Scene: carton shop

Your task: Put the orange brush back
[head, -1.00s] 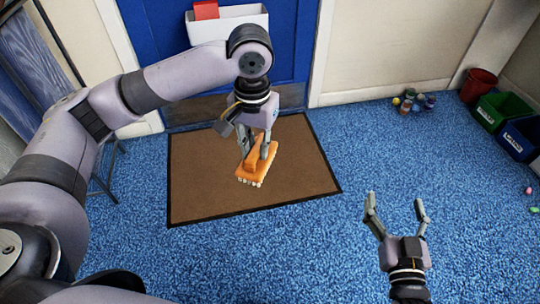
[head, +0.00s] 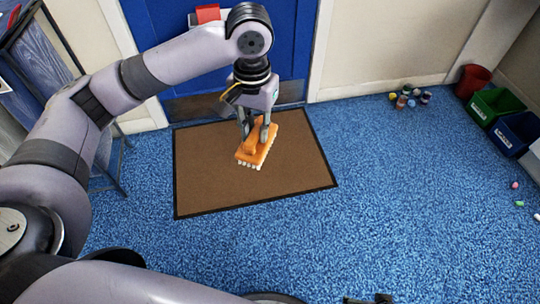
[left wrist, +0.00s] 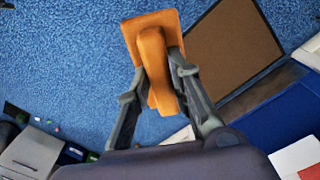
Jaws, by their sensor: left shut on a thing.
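The orange brush (head: 259,146) is in my left gripper (head: 256,132), above the brown doormat (head: 205,180) in the head view. Its pale bristles show along its lower edge. In the left wrist view the brush (left wrist: 151,33) is held by its raised handle, with my left gripper (left wrist: 157,85) shut on it from both sides. The gap between brush and mat is hard to judge. Of my right gripper only a dark bit at the bottom edge of the head view may show, and its fingers are not visible.
A blue door (head: 285,55) with a white box and a red item on it stands behind the mat. A red bin (head: 472,81), a green bin (head: 495,105) and a blue bin (head: 517,131) stand at the right. Several small jars (head: 408,98) lie by the wall. Blue carpet is clear at centre right.

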